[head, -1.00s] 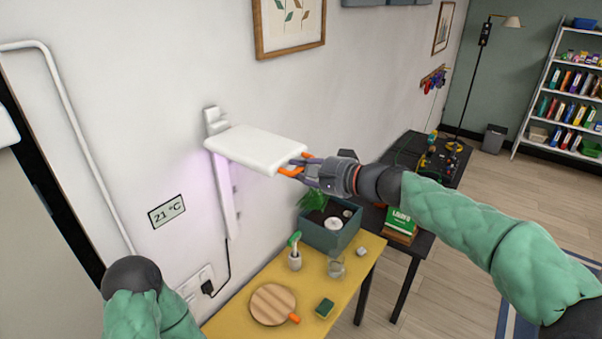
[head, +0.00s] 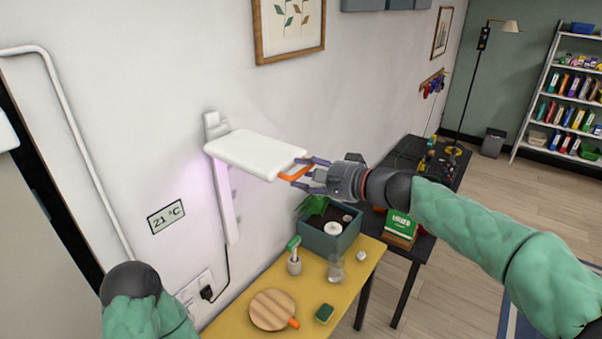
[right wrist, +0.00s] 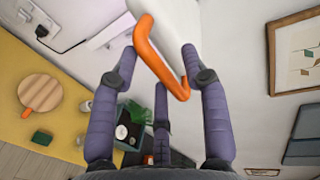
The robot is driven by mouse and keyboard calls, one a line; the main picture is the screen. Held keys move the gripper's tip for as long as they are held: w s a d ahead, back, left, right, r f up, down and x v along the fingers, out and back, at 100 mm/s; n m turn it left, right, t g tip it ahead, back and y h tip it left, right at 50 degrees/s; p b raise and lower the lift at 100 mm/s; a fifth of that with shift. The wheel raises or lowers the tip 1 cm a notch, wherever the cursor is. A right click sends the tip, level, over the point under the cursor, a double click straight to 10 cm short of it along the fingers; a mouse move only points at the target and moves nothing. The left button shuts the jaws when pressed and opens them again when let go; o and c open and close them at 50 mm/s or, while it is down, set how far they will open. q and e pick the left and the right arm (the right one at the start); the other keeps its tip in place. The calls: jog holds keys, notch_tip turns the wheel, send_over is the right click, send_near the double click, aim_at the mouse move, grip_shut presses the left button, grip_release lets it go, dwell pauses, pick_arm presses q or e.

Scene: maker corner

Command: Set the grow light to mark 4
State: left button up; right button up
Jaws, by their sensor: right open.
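The grow light (head: 250,153) is a flat white panel sticking out from a white wall rail (head: 225,200), with a purple glow below it. An orange handle (head: 297,173) is on its right front edge. My right gripper (head: 304,171) is open at this handle. In the right wrist view, the orange handle (right wrist: 150,50) lies between the spread purple fingers, with visible gaps on both sides. I cannot read any mark numbers on the rail. My left gripper is out of view; only the left arm shows at lower left.
Below, a yellow table (head: 240,315) holds a planter box (head: 325,240), a glass (head: 336,270), a round wooden board (head: 271,309) and a sponge (head: 325,313). A dark table with a green box (head: 401,226) stands behind.

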jog(key=v, duration=1)
jog(key=shift+s, duration=0.15)
jog(key=shift+d, duration=0.1)
